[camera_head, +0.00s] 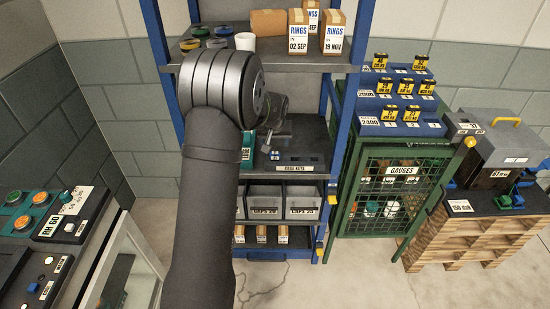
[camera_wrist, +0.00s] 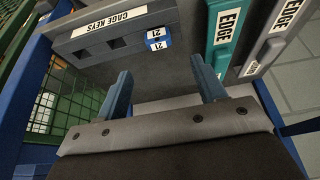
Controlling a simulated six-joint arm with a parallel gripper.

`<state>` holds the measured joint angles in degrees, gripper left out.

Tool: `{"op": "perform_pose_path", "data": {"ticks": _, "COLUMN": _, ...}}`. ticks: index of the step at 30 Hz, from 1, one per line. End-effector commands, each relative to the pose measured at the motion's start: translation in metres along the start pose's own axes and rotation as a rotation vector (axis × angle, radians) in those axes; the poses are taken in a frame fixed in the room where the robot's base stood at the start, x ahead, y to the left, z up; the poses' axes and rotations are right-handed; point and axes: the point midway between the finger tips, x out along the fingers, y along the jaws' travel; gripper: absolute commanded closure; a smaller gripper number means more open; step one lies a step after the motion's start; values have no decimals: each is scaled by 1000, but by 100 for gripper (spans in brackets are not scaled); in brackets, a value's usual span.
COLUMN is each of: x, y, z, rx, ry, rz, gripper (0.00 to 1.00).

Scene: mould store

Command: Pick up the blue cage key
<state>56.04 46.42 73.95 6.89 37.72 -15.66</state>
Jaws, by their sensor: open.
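The blue cage key (camera_wrist: 157,39), with white tags reading 21, sits at one end of a dark rack (camera_wrist: 91,50) labelled CAGE KEYS in the wrist view. The rack's other slots look empty. In the head view the key (camera_head: 273,155) is a small blue patch on the rack, on the middle shelf. My gripper (camera_wrist: 160,67) is open and empty. Its two fingertips are apart, and the key shows beyond the gap between them, not held. In the head view my gripper (camera_head: 280,133) is small and dark above the shelf, partly hidden by my arm.
A teal EDGE piece (camera_wrist: 221,35) and a grey EDGE piece (camera_wrist: 268,45) stand beside the key. Above is a shelf (camera_head: 340,66) with RINGS boxes and a white cup. A blue shelf post (camera_head: 342,110) and a green mesh cage (camera_head: 385,185) stand to the right.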

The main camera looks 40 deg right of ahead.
Motion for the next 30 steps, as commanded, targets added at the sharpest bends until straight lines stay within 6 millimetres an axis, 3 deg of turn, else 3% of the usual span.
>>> {"op": "perform_pose_path", "data": {"ticks": 3, "x": 18, "y": 0, "z": 1, "rx": 0, "ry": -2, "rz": -1, "gripper": 36}}
{"op": "perform_pose_path", "data": {"ticks": 11, "x": 34, "y": 0, "z": 0, "rx": 0, "ry": 0, "rz": 0, "gripper": 36}}
{"op": "perform_pose_path", "data": {"ticks": 21, "x": 76, "y": 2, "z": 2, "rx": -1, "ry": -1, "rz": 0, "gripper": 36}}
{"op": "perform_pose_path", "data": {"ticks": 30, "x": 80, "y": 2, "z": 2, "rx": -1, "ry": 0, "rz": 1, "gripper": 36}}
